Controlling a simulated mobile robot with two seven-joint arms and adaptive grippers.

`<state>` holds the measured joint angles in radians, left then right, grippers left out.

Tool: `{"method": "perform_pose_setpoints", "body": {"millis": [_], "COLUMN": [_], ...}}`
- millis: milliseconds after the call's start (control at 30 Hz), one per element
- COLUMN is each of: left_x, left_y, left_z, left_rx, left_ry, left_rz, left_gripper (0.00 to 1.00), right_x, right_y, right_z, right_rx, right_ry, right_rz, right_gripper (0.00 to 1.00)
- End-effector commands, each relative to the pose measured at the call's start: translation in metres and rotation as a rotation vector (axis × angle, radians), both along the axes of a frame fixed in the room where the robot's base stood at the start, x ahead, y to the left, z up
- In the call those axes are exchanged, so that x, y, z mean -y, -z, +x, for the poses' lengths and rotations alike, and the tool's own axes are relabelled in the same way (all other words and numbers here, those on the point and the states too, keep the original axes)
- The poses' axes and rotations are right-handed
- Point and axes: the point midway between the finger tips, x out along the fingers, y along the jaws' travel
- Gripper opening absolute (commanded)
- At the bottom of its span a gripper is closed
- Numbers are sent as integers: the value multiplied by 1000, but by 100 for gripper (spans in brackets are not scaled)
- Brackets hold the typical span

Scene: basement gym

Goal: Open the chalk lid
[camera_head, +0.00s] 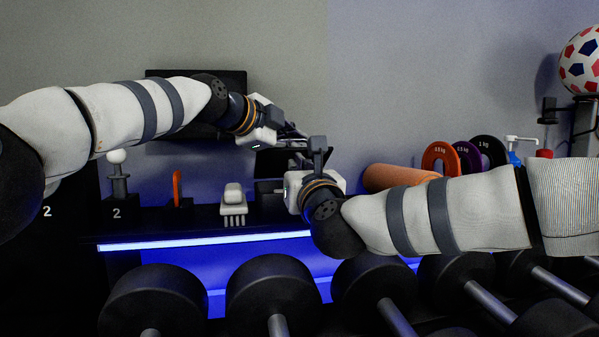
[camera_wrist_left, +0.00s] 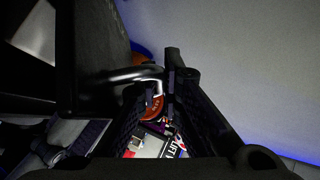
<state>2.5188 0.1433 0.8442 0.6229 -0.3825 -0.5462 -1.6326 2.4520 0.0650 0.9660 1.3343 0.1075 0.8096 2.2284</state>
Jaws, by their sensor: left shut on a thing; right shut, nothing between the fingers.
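A dark flat panel (camera_head: 277,163), which looks like the chalk lid, is in the middle of the head view, behind and between my grippers. The left wrist view shows a large dark panel (camera_wrist_left: 92,60) with a shiny metal handle (camera_wrist_left: 133,76). My left gripper (camera_head: 297,140) is shut on this handle; its fingers (camera_wrist_left: 170,92) close around the handle's end. My right gripper (camera_head: 317,147) is shut and empty, close beside the left one at the panel's right side. The chalk and the inside of its box are hidden.
A white brush (camera_head: 233,205) and an orange-handled item (camera_head: 177,188) stand on the shelf to the left. An orange roller (camera_head: 398,178) and weight plates (camera_head: 440,158) are at the right. Several dumbbells (camera_head: 275,290) fill the lower front. A black screen (camera_head: 235,82) hangs behind.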

Motion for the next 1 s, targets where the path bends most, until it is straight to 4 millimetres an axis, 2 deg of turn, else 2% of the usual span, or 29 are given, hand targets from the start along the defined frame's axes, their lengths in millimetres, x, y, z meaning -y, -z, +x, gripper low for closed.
{"method": "perform_pose_setpoints", "body": {"millis": [33,167,233,1000], "left_x": [3,4,4,7], "left_y": [-7,-7,-6,0], "left_z": [-2,-2,-3,-8], "left_rx": [9,7,6,-14], "left_ry": [3,5,6,16], "left_rz": [-6,-6,-6,0], "left_gripper": [0,0,16,16], "right_x": [4,5,5,6], "right_y": [-12,-15,-17,-21], "right_z": [1,1,1,0], "right_rx": [20,26,28,36], "right_ry": [10,13,14,15], "right_rz": [7,9,9,12], "right_gripper": [0,0,0,0]}}
